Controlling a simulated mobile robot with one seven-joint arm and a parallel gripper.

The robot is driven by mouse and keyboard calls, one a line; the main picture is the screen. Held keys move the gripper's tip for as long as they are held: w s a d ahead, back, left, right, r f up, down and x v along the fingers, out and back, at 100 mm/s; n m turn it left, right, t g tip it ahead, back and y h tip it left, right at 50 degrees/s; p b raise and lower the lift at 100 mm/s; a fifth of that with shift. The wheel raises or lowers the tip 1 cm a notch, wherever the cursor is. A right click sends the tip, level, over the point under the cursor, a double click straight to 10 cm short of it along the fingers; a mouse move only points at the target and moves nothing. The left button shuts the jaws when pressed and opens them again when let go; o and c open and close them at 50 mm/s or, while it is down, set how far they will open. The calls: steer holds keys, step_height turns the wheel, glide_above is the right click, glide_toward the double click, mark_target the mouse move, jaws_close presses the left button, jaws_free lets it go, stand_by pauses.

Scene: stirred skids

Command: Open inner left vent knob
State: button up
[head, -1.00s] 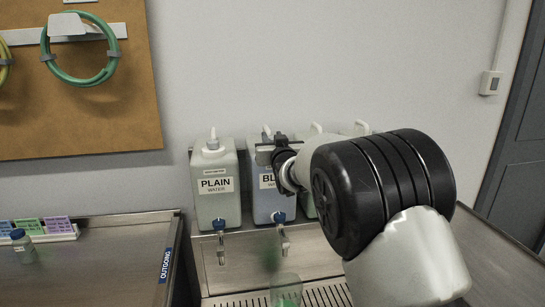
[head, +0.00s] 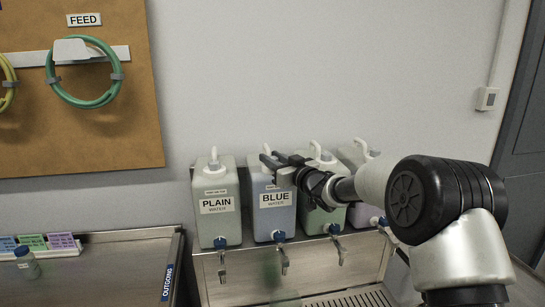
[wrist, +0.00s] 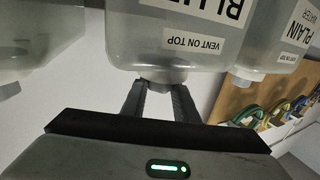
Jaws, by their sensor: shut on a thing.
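The inner left jug, marked BLUE (head: 273,215), stands in the row of jugs against the wall. My gripper (head: 272,160) is at the top of this jug in the head view, reaching in from the right. In the wrist view the jug (wrist: 180,60) appears upside down, with the words VENT ON TOP on it. There my gripper's fingers (wrist: 160,92) reach to the small grey vent knob (wrist: 155,82) on the jug's top and are shut on it. The knob is mostly hidden by the fingers, and its turn cannot be told.
The PLAIN jug (head: 215,215) stands close on the left. Another jug (head: 318,222) stands close on the right, partly behind my arm. Blue-handled taps (head: 279,238) hang below the jugs over a metal drip grate (head: 345,300). A steel bench (head: 125,260) is at left.

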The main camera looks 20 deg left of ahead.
steer(key=o, duration=1.1)
steer(key=shift+d, duration=0.1)
steer(key=b+v, duration=0.2)
steer(key=v, duration=1.5)
steer(key=shift+s, duration=0.15)
